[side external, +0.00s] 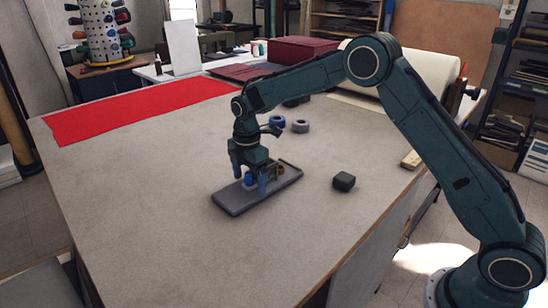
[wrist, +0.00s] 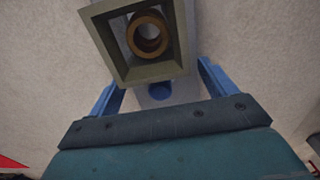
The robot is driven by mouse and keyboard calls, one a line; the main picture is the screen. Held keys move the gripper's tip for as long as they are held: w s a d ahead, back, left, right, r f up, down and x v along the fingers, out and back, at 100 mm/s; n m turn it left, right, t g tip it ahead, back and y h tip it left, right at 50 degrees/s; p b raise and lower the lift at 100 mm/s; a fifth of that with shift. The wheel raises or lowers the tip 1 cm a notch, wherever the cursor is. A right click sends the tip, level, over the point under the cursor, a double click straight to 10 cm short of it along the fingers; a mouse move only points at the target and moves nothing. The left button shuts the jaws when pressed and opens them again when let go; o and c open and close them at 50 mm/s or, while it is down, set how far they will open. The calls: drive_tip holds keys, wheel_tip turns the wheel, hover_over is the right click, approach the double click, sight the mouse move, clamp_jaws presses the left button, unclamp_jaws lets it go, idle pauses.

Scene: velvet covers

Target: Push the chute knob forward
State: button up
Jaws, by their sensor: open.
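A dark grey flat base (side external: 232,203) with a raised rim lies on the table. An olive square chute (side external: 280,170) stands on it, and in the wrist view the chute (wrist: 112,35) is seen from above with a brown ring (wrist: 148,36) inside. A blue knob (side external: 250,179) sits beside the chute; it also shows in the wrist view (wrist: 160,91). My gripper (side external: 249,184) is low over the base, with one blue finger on each side of the knob. The fingers are open, and whether either touches the knob cannot be told.
A black block (side external: 344,182) lies right of the base. Blue (side external: 277,121) and grey (side external: 300,126) tape rolls stand behind my gripper. Red cloth (side external: 140,108) covers the table's far left edge. The table's front and left are clear.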

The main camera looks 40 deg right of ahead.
drive_tip(key=shift+r, duration=3.45)
drive_tip(key=shift+r, duration=0.1)
drive_tip(key=shift+s+d+r, duration=0.1)
drive_tip(key=shift+s+r, duration=0.25)
drive_tip(key=shift+r, duration=0.2)
drive_tip(key=s+d+r+m+t, duration=0.3)
drive_tip(key=s+r+m, duration=0.6)
drive_tip(key=s+r, duration=0.65)
drive_tip(key=s+d+f+m+t, duration=0.1)
drive_tip(key=s+m, duration=0.3)
drive_tip(key=s, duration=0.6)
drive_tip(key=s+d+f+m+t, duration=0.1)
drive_tip(key=s+f+m, duration=0.2)
drive_tip(key=s, duration=0.8)
drive_tip(key=shift+s+f+m+t, duration=0.25)
drive_tip(key=shift+f+m+t, duration=0.1)
drive_tip(key=shift+m, duration=0.55)
